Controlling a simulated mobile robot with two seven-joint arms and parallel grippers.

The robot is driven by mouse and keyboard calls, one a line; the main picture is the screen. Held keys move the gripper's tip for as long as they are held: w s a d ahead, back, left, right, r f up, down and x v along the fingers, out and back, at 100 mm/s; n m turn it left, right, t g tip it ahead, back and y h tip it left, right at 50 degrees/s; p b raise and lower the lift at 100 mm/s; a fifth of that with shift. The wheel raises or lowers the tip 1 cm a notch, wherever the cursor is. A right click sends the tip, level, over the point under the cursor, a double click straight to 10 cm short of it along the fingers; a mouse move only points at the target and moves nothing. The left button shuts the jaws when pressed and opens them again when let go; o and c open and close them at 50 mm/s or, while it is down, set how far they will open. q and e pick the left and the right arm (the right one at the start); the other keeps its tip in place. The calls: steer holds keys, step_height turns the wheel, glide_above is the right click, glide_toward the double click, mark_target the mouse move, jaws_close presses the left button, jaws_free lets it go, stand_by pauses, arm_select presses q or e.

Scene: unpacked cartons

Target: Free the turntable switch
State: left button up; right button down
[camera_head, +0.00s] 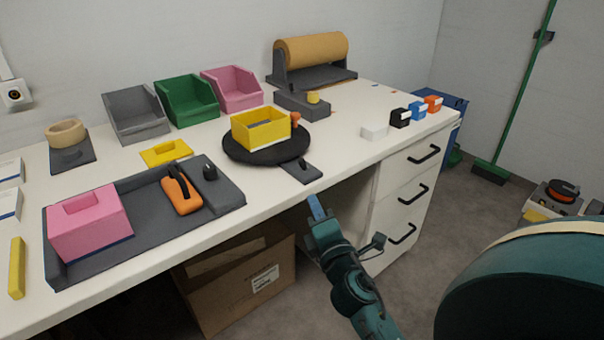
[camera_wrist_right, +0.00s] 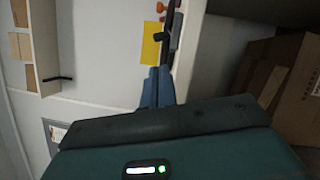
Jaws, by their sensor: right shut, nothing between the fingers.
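The black round turntable (camera_head: 240,155) stands near the table's front edge, with a yellow open box (camera_head: 262,133) on it. A dark grey plate (camera_head: 305,176) juts out from under the disc toward the front edge. A small black switch knob (camera_head: 302,163) stands on that plate, close to the disc's rim. My right gripper (camera_head: 316,207) is shut and empty, in front of the table edge, below and apart from the plate. Its blue fingers also show in the wrist view (camera_wrist_right: 157,88), pointing toward a yellow patch (camera_wrist_right: 152,45). My left gripper is not in view.
A dark tray (camera_head: 150,205) with a pink box and orange tool is left. Drawers (camera_head: 408,190) lie right, a carton (camera_head: 240,285) below.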

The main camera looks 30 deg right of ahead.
mark_target(301, 186)
steer(key=p+x, duration=0.1)
steer(key=x, duration=0.9)
steer(key=shift+r, duration=0.1)
